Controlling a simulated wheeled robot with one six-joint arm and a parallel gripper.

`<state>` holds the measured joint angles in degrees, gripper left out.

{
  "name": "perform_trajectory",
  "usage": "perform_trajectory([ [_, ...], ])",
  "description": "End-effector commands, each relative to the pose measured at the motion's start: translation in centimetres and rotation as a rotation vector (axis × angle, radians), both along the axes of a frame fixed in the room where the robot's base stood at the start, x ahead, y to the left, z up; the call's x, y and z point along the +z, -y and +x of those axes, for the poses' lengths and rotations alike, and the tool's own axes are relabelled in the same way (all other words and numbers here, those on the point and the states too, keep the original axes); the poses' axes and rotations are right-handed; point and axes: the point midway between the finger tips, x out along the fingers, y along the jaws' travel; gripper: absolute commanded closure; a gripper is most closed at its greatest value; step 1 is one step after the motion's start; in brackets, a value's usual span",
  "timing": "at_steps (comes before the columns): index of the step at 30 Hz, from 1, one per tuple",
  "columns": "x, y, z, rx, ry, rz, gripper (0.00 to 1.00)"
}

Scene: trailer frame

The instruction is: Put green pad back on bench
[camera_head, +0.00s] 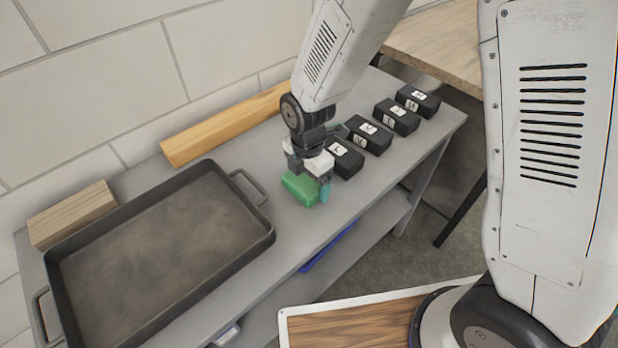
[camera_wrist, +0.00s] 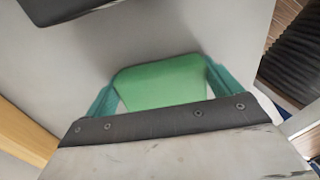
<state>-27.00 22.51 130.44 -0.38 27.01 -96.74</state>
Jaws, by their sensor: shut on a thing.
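The green pad (camera_head: 299,188) is a small green block at the grey bench (camera_head: 345,200), between the dark tray and the row of black blocks. My gripper (camera_head: 310,184) is over the bench and shut on the pad. In the wrist view the pad (camera_wrist: 163,84) sits between the two teal fingers of my gripper (camera_wrist: 162,85). I cannot tell whether the pad's underside touches the bench top.
A large dark tray (camera_head: 262,245) with handles fills the bench's left part. Several labelled black blocks (camera_head: 369,138) stand in a row to the right. A wooden beam (camera_head: 225,125) and a wooden block (camera_head: 72,213) lie along the wall. A blue item (camera_head: 328,248) is on the lower shelf.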

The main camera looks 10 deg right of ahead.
Motion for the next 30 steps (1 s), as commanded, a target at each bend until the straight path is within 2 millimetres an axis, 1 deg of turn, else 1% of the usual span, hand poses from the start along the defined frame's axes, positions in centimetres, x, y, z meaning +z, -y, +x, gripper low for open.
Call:
perform_trajectory([
  [4, -0.2, 0.1, 0.0, -0.001, -0.001, -0.001, 0.34],
  [14, -1.5, 0.2, -0.1, -0.002, -0.004, -0.001, 0.34],
  [17, -1.5, 0.2, -0.2, -0.002, -0.005, -0.002, 0.34],
  [18, -1.5, 0.2, -0.2, -0.002, -0.006, -0.003, 0.0],
  [27, -1.5, 0.3, -0.3, -0.003, -0.006, -0.003, 0.0],
  [30, -1.1, 0.3, -0.2, -0.002, -0.005, -0.003, 0.0],
])
